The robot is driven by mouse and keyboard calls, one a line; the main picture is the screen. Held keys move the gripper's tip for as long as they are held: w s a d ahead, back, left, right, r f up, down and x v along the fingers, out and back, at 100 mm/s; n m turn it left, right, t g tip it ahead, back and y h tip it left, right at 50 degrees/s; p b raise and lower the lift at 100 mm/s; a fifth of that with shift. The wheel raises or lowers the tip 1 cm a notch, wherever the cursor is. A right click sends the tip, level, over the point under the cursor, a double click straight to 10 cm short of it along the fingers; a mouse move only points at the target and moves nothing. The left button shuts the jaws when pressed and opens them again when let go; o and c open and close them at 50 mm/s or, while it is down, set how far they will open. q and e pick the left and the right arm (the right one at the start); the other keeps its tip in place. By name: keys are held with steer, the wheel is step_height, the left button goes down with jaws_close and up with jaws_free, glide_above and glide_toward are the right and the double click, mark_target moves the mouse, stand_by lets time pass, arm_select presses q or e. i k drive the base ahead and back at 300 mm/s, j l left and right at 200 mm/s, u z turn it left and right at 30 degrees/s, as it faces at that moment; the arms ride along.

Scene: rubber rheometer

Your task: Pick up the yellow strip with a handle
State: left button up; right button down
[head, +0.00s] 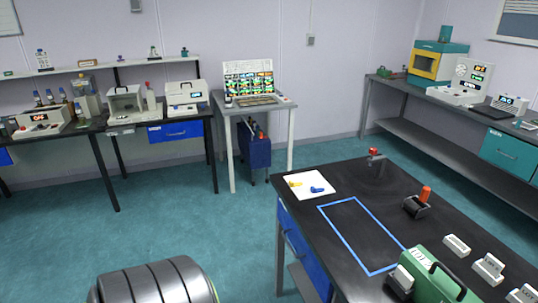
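A small yellow piece (295,184), which looks like the yellow strip, lies on a white sheet (307,194) at the far left corner of the dark bench (350,192). It is too small for me to make out its handle. Neither of my grippers shows in the head view.
A blue rectangle outline (358,232) marks the bench in front of the sheet. A green machine (430,277), a roller with an orange handle (416,206) and white blocks (488,267) stand to the right. Open teal floor (200,215) lies left of the bench.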

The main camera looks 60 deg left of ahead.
mark_target(291, 184)
steer(key=u, duration=2.5)
steer(key=i+u, duration=0.2)
steer(key=i, duration=1.15)
steer(key=i+j+z, duration=0.1)
steer(key=i, duration=1.55)
steer(key=i+l+z, duration=0.15)
steer(key=i+z, duration=0.3)
steer(key=i+j+z, duration=0.1)
steer(key=i+z, duration=0.35)
steer(key=i, duration=0.15)
steer(key=i+j+z, duration=0.25)
steer(key=i+z, duration=0.2)
steer(key=i+l+z, duration=0.1)
steer(key=i+z, duration=0.9)
steer(key=i+j+z, duration=0.35)
steer(key=i+z, duration=0.15)
steer(key=z, duration=1.8)
